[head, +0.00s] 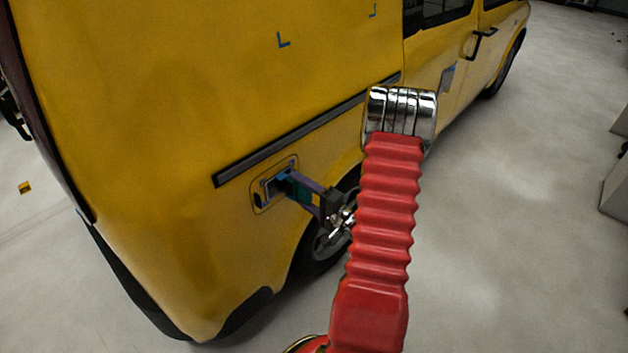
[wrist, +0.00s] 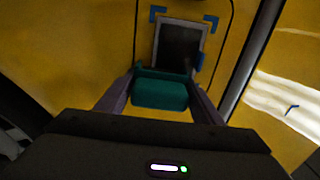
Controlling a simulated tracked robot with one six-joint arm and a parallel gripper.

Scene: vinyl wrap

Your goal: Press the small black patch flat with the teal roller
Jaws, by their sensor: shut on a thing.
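The small black patch (wrist: 180,45) lies on the yellow van side inside blue corner marks in the wrist view. It looks dark grey, and its lower edge is hidden behind the roller. The teal roller (wrist: 160,94) is between the two purple-grey fingers of my gripper (wrist: 158,84), which is shut on it. The roller's far end overlaps the patch's lower part in the picture; I cannot tell whether they touch. In the head view my gripper (head: 290,185) points at the outlined flap low on the van, with the teal roller (head: 299,190) partly showing; the patch there is mostly hidden.
The yellow van (head: 200,100) fills the left and middle. A dark trim strip (head: 290,135) runs above the flap, and a wheel (head: 325,248) is just below my gripper. Blue corner marks (head: 283,41) sit higher up. Grey floor (head: 510,220) is open at the right.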

